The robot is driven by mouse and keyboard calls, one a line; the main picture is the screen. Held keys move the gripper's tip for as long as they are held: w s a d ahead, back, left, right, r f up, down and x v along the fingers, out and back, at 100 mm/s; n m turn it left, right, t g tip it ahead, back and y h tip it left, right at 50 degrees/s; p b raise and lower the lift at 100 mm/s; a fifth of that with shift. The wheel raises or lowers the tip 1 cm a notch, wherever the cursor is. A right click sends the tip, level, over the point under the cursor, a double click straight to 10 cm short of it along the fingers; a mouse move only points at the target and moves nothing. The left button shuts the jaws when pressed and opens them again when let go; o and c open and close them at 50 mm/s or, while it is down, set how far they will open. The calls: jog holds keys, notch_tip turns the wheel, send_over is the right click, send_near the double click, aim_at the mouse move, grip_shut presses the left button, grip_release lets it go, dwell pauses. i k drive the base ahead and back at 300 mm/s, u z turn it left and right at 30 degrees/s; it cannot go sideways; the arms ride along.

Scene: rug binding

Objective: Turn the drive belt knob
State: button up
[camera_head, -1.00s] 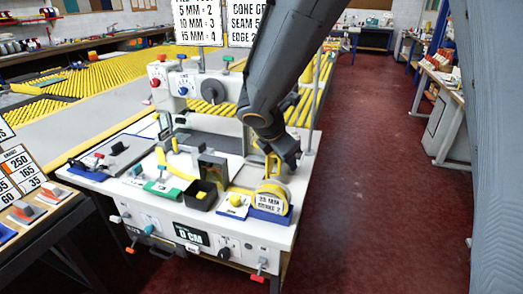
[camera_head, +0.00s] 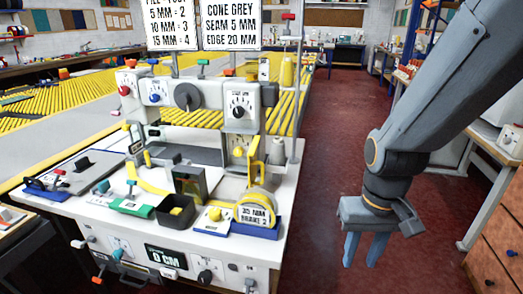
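A white binding machine (camera_head: 128,222) carries several knobs, and I cannot read which one is labelled drive belt. A large dark round knob (camera_head: 188,96) and a black pointer knob on a white dial (camera_head: 240,107) sit on its upper head. A red knob (camera_head: 124,90) and a blue knob (camera_head: 155,98) are left of them. A black knob (camera_head: 205,276) is on the front panel, right of the 0 CM display (camera_head: 166,257). My gripper (camera_head: 360,264) hangs over the floor right of the machine, fingers down and apart, empty, touching nothing.
A yellow tape roll (camera_head: 257,201) in a blue holder stands at the machine table's right front. A black box (camera_head: 175,212) is beside it. Signs (camera_head: 230,24) stand above the head. The red floor aisle (camera_head: 325,150) is clear; drawers (camera_head: 500,225) are at right.

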aim_at(238, 151)
jog(key=z, duration=1.2)
jog(key=i, duration=0.65)
jog(key=u, duration=2.3)
